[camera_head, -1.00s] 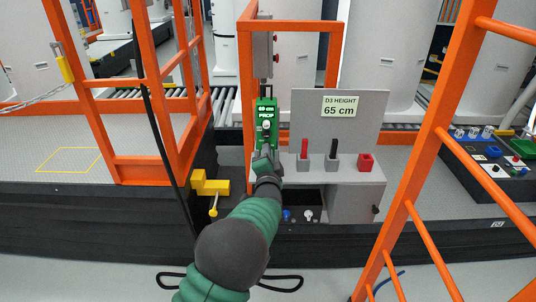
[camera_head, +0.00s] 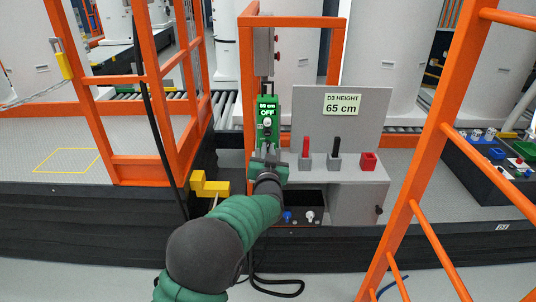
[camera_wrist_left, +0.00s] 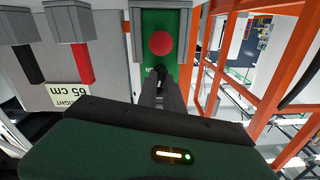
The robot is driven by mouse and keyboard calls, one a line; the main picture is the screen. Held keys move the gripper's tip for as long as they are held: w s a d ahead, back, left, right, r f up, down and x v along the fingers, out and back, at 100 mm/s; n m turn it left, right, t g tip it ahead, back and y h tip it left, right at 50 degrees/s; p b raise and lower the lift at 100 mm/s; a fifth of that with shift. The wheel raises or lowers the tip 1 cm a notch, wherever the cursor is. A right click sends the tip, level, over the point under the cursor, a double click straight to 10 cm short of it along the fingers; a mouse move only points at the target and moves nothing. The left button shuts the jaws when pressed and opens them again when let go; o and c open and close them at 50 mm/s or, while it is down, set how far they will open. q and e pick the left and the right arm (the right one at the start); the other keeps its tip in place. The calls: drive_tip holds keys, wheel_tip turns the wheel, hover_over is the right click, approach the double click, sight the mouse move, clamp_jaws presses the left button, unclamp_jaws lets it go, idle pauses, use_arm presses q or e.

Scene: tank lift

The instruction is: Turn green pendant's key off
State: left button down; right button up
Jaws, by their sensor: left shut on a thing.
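The green pendant (camera_head: 268,108) hangs on the orange frame left of the grey control panel. My left gripper (camera_head: 268,150) is at the lower part of the pendant. In the left wrist view the left gripper (camera_wrist_left: 161,82) has its fingers closed on a small black key (camera_wrist_left: 160,71) at the pendant's face. The fingers hide most of the key. My right gripper is not in view.
The grey panel (camera_head: 365,125) with a "65 cm" sign stands right of the pendant, with red and black levers (camera_head: 335,148) and a red box (camera_head: 368,161). A yellow bracket (camera_head: 208,186) is left of my arm. Orange rails (camera_head: 420,160) stand at the right.

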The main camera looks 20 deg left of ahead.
use_arm(q)
drive_tip(key=shift+f+n+b, duration=0.45)
drive_tip(key=shift+f+n, duration=0.05)
drive_tip(key=shift+n, duration=0.6)
drive_tip(key=shift+d, duration=0.1)
drive_tip(key=c, duration=1.9)
unclamp_jaws()
drive_tip(key=shift+o, duration=0.7)
drive_tip(key=shift+w, duration=0.25)
drive_tip(key=shift+s+r, duration=0.2)
drive_tip(key=shift+s, duration=0.2)
drive_tip(key=p+v, duration=0.1)
drive_tip(key=v, duration=1.5)
drive_tip(key=shift+f, duration=0.2)
drive_tip(key=shift+d, duration=0.1)
